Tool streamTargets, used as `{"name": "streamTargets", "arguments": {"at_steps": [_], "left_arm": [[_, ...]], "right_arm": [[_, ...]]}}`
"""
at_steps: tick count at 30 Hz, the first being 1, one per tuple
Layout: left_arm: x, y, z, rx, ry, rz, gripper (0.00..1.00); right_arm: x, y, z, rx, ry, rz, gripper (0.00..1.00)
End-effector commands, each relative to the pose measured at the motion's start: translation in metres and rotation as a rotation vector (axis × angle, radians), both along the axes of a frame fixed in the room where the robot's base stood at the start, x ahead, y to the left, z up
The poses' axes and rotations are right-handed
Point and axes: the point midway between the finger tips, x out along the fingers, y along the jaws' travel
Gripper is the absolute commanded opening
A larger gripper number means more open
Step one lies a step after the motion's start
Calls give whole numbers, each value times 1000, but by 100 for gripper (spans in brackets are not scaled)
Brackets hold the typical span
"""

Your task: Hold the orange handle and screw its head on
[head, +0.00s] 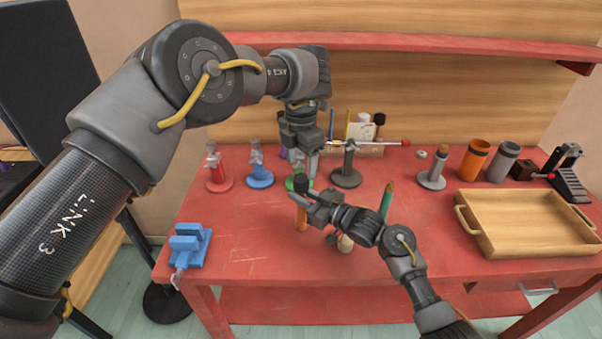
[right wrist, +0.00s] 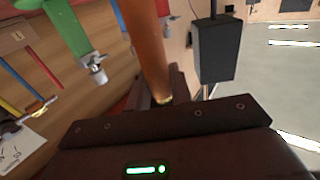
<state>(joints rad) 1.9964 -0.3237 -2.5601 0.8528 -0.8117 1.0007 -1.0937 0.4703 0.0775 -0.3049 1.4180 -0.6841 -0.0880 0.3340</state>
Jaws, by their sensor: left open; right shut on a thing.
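The orange handle (head: 301,218) stands roughly upright above the front middle of the red table. My right gripper (head: 303,199) is shut on it; the handle also shows between its fingers in the right wrist view (right wrist: 148,45). A short dark cylinder (head: 302,182) shows just above the handle, in line with it. I cannot tell whether it is the head or whether it touches the handle. My left gripper (head: 305,172) is open, pointing down above and behind the right gripper.
Red (head: 218,183), blue (head: 260,178) and dark grey (head: 346,177) stands are on the table (head: 240,225) behind; a green base (head: 293,184) is partly hidden. A teal handle (head: 387,200) stands right of my right gripper. A blue vise (head: 189,246) is front left, a wooden tray (head: 530,250) right.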

Motion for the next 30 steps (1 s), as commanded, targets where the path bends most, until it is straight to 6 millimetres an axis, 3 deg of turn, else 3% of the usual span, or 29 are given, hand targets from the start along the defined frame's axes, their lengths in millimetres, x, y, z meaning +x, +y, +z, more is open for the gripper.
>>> {"name": "streamTargets", "arguments": {"at_steps": [6, 14, 15, 20, 30], "left_arm": [[0, 0, 18, 0, 0, 0, 62], [0, 0, 19, -1, 1, 0, 62], [0, 0, 19, -1, 1, 0, 62], [0, 0, 18, -1, 1, 0, 62], [0, 0, 18, -1, 1, -1, 62]], "right_arm": [[0, 0, 0, 0, 0, 1, 0], [0, 0, 0, 0, 0, 1, 0], [0, 0, 0, 0, 0, 1, 24], [0, 0, 0, 0, 0, 1, 45], [-2, -2, -1, 0, 0, 0, 47]]}}
